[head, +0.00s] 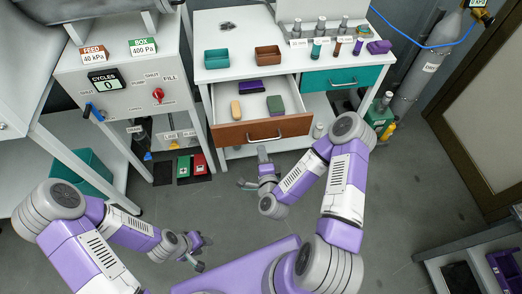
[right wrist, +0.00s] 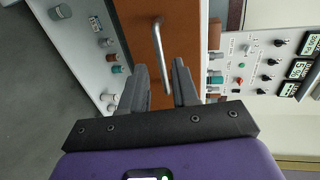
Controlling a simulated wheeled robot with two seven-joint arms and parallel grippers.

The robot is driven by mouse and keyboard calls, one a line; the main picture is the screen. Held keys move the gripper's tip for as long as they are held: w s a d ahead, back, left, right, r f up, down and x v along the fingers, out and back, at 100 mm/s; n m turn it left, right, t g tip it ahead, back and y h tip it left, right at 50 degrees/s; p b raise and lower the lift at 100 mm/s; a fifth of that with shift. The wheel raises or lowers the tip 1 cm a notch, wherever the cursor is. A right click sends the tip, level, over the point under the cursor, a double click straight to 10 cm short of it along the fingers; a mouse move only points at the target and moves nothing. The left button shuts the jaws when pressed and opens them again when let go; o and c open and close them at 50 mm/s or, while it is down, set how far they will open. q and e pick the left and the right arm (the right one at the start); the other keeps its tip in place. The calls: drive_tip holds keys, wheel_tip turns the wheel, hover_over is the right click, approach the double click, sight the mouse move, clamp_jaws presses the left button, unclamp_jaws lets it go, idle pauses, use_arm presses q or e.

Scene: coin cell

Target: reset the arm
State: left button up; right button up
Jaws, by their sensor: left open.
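My right gripper (head: 262,163) is just in front of the open drawer with the brown front (head: 228,134). In the right wrist view the right gripper (right wrist: 160,72) has its two dark fingers apart with nothing seen between them. The metal drawer handle (right wrist: 158,45) lies beyond the fingertips there; whether they touch is not clear. The handle also shows in the head view (head: 265,138). My left gripper (head: 203,250) is open and empty above the floor at lower left, clear of the furniture.
A control cabinet (head: 133,62) stands left. Open grey floor (head: 410,200) lies right.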

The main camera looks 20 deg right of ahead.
idle(0.4)
drive_tip(key=s+a+f+n+g+y+p, duration=0.3)
drive_tip(key=s+a+f+n+g+y, duration=0.65)
drive_tip(key=n, duration=0.45)
drive_tip(key=s+a+f+n+g+h, duration=0.1)
drive_tip(key=s+n+g, duration=0.3)
drive_tip(key=s, duration=0.3)
drive_tip(key=shift+s+g, duration=0.35)
drive_tip(key=shift+g, duration=0.2)
